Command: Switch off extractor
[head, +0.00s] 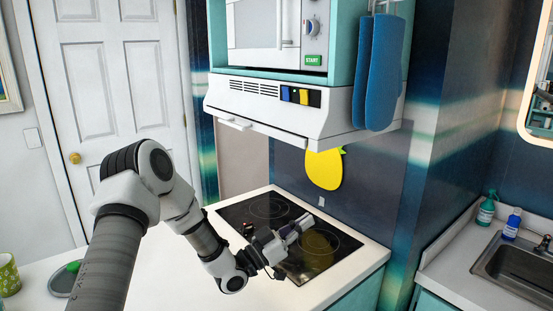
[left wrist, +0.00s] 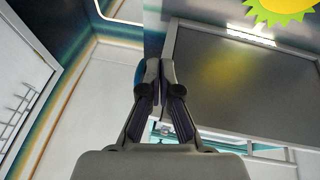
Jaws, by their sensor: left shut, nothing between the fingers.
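The white extractor hood (head: 265,112) hangs above the hob in the head view. Its front carries vent slots and a dark panel with blue, yellow and black switches (head: 301,96); their settings are too small to tell. In the left wrist view, a grey panel that looks like the hood's underside (left wrist: 245,85) fills the right. My left gripper (head: 306,222) is over the hob, well below the hood and apart from it. Its fingers are shut and empty, also in the left wrist view (left wrist: 160,68). My right gripper is not in view.
The black hob (head: 262,208) lies under my left arm. A microwave (head: 270,28) sits above the hood. Blue oven mitts (head: 376,75) hang at the hood's right end. A yellow fruit-shaped piece (head: 324,169) is on the wall. Bottles (head: 511,225) stand by the sink (head: 515,264).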

